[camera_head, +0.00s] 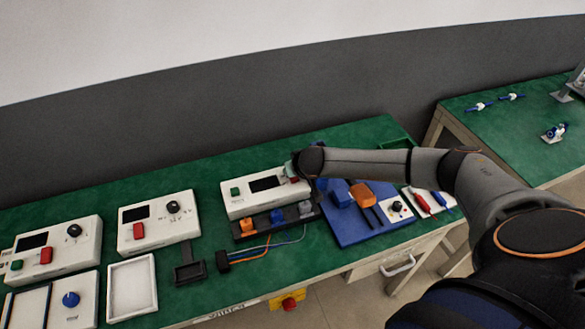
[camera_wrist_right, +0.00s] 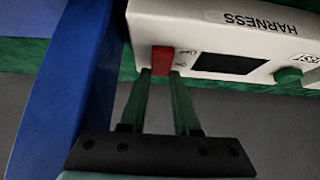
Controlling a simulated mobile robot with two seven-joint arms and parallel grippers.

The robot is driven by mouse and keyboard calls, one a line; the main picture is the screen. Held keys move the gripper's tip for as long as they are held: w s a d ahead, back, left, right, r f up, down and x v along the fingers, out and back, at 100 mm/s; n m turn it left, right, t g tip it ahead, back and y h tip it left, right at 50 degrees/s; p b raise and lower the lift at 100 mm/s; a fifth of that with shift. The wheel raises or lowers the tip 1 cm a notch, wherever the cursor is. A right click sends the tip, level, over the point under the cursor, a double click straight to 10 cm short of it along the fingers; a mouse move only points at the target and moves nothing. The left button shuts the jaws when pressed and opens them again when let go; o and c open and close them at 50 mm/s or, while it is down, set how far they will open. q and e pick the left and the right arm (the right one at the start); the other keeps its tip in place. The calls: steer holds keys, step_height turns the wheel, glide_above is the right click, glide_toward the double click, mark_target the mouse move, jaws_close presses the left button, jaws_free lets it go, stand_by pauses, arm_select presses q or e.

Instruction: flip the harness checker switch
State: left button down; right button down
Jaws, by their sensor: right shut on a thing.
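The harness checker (camera_head: 240,208) is a white box near the middle of the green bench. It has a dark screen (camera_head: 265,183) and a green button (camera_head: 235,191). In the right wrist view the checker (camera_wrist_right: 205,22) carries the word HARNESS, and its red switch (camera_wrist_right: 162,58) stands beside the screen. My right gripper (camera_wrist_right: 162,74) is shut on the red switch, its green fingers on either side. In the head view my right gripper (camera_head: 291,170) is at the checker's right end and mostly hides the switch. My left gripper is not in view.
Orange, blue and grey connectors with wires sit before the checker. A blue mat (camera_head: 350,232) with tools lies right of it. Two other white boxes, one (camera_head: 158,232) closer, stand left. A second green bench (camera_head: 500,125) is at the far right.

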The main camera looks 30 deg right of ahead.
steer(key=c, duration=0.6)
jaws_free()
steer(key=shift+c, duration=0.2)
steer(key=v, duration=1.2)
steer(key=shift+s+r, duration=0.2)
steer(key=shift+a, duration=0.1)
